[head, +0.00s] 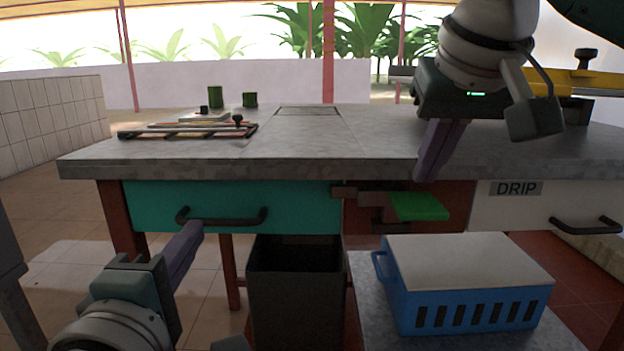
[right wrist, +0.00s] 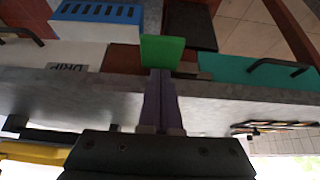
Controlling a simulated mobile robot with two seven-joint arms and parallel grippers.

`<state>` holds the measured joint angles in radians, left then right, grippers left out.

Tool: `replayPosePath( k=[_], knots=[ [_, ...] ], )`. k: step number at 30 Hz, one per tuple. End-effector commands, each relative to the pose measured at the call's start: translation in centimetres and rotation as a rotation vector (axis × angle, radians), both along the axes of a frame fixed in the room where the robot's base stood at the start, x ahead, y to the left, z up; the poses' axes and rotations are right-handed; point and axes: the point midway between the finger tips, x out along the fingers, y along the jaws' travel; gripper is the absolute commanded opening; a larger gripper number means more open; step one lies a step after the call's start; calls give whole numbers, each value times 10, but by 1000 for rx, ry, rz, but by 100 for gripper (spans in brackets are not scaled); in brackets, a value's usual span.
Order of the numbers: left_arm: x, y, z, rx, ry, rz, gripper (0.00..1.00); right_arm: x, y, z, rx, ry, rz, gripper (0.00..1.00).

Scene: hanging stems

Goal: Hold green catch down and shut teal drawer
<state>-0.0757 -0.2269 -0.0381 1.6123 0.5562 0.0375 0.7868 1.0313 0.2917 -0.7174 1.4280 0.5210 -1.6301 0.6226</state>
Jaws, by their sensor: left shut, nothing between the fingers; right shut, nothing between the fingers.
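The teal drawer (head: 150,205) is under the left part of the grey worktop, with a dark bar handle (head: 240,222). How far it stands out is hard to tell. My left gripper (head: 195,228) is shut and empty, its fingertips in front of the handle; contact is unclear. The green catch (head: 418,207) is a flat plate on a dark bar right of the drawer; it also shows in the right wrist view (right wrist: 162,53). My right gripper (head: 428,176) is shut and empty, pointing down just above the catch. In the right wrist view its tips (right wrist: 160,73) overlap the catch's edge.
A white drawer (head: 510,208) labelled DRIP is at right. A blue crate (head: 400,306) with a pale top stands on a low grey surface below the catch. A dark bin (head: 295,300) stands below the teal drawer. A rack (head: 185,130) and green cups (head: 215,97) are on the worktop (head: 380,150).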

Motion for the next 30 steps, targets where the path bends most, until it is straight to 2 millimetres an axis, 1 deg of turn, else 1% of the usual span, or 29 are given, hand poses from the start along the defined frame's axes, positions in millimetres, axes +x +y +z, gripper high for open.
replayPosePath(
  k=[3,15,27,29,30],
  knots=[
    [0,0,0,0,0,0,0,0,0,9,0,-3,1,0],
    [0,0,0,0,0,0,0,0,0,34,1,-2,1,0],
    [0,0,1,1,1,-1,0,0,0,38,1,0,1,0],
    [-1,-1,6,13,6,-8,0,-2,2,40,2,3,7,0],
    [-2,-2,13,32,12,-19,0,-4,3,42,3,8,17,0]
  ],
)
